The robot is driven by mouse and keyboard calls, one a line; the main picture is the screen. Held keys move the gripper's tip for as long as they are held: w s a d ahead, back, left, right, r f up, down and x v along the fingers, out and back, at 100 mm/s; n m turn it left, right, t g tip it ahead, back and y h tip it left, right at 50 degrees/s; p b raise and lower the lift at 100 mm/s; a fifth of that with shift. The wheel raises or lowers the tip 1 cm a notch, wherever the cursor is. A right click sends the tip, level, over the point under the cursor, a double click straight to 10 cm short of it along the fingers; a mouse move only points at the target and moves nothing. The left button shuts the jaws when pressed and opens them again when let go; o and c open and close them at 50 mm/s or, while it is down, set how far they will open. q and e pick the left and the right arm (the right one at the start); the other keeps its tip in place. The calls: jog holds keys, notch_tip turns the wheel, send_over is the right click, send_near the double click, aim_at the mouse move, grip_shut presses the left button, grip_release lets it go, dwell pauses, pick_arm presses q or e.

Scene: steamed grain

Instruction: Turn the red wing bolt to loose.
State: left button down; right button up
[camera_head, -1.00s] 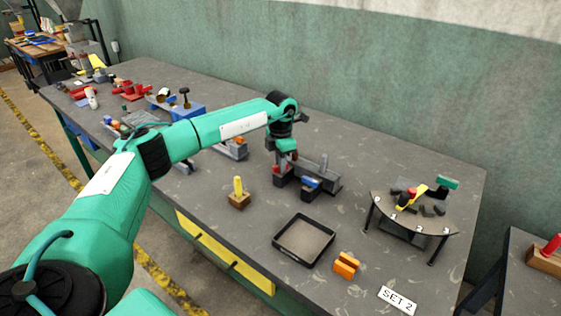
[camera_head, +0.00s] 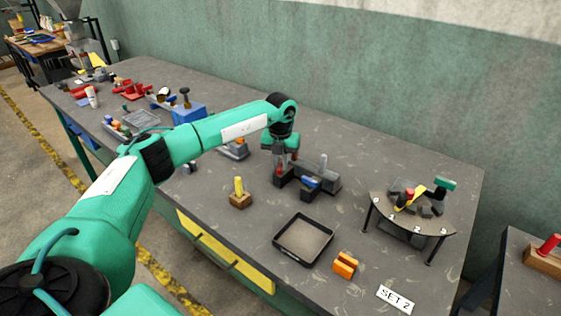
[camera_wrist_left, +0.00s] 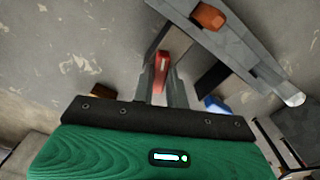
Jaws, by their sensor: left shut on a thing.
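The red wing bolt (camera_wrist_left: 162,68) shows in the left wrist view between the fingers of my left gripper (camera_wrist_left: 160,85), which is shut on it. In the head view my left gripper (camera_head: 283,172) points down at the left end of a dark grey fixture (camera_head: 328,182), and the arm hides most of the bolt there. In the left wrist view the fixture (camera_wrist_left: 245,50) is a grey bar with an orange-brown piece (camera_wrist_left: 209,16) on it. A blue part (camera_head: 310,182) sits at the front of the fixture. My right gripper is not in view.
A yellow-handled piece on a wooden block (camera_head: 240,200) and a black-rimmed tray (camera_head: 276,243) stand in front. An orange block (camera_head: 345,264) and a SET 2 card (camera_head: 397,299) lie near the front edge. A raised round-edged stand (camera_head: 440,228) with small parts is at the right.

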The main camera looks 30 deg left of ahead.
pick_arm(q)
jog(key=shift+r+n, duration=0.15)
jog(key=shift+n, duration=0.35)
jog(key=shift+w, duration=0.1)
jog(key=c, duration=1.5)
grip_release()
jog(key=shift+o, duration=0.5)
